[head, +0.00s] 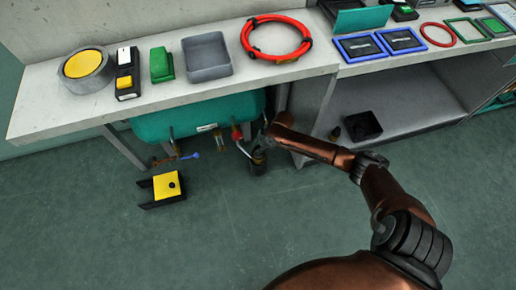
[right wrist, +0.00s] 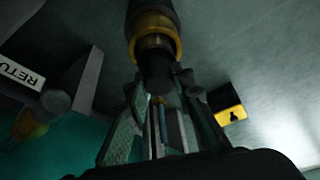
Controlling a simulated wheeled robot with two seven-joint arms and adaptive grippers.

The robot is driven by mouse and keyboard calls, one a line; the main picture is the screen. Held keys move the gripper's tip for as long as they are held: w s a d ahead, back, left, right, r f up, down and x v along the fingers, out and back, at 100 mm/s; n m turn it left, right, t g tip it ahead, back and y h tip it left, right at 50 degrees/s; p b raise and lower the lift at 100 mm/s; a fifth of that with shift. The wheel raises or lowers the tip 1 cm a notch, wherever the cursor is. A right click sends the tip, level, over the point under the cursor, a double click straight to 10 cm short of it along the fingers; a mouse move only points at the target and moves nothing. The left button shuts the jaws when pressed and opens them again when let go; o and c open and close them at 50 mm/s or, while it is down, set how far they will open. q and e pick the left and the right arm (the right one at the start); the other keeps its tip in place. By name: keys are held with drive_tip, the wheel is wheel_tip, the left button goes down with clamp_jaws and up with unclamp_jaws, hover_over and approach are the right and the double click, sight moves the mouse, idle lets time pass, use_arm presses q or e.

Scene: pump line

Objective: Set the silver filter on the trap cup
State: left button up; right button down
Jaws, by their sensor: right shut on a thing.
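My right gripper (head: 264,139) is low in front of the bench, beside the teal tank. In the right wrist view its fingers (right wrist: 158,88) are shut on a short dark cylindrical piece (right wrist: 157,68), which appears to be the silver filter in shadow. Just beyond it is a dark round body with a brass ring (right wrist: 152,22), apparently the trap cup. It also shows as a small dark upright shape in the head view (head: 258,168). The two line up closely, but I cannot tell whether they touch. My left gripper is not in view.
The teal tank (head: 190,119) hangs under the bench (head: 125,102), with a red handle (head: 237,134) and a blue lever (head: 190,155). A yellow-and-black box (head: 167,187) stands on the floor at left. A black bin (head: 362,126) sits on the lower shelf.

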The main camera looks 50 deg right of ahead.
drive_tip(key=shift+f, duration=0.65)
idle(0.6)
drive_tip(key=c, duration=1.9)
unclamp_jaws()
drive_tip(key=shift+c, duration=0.2)
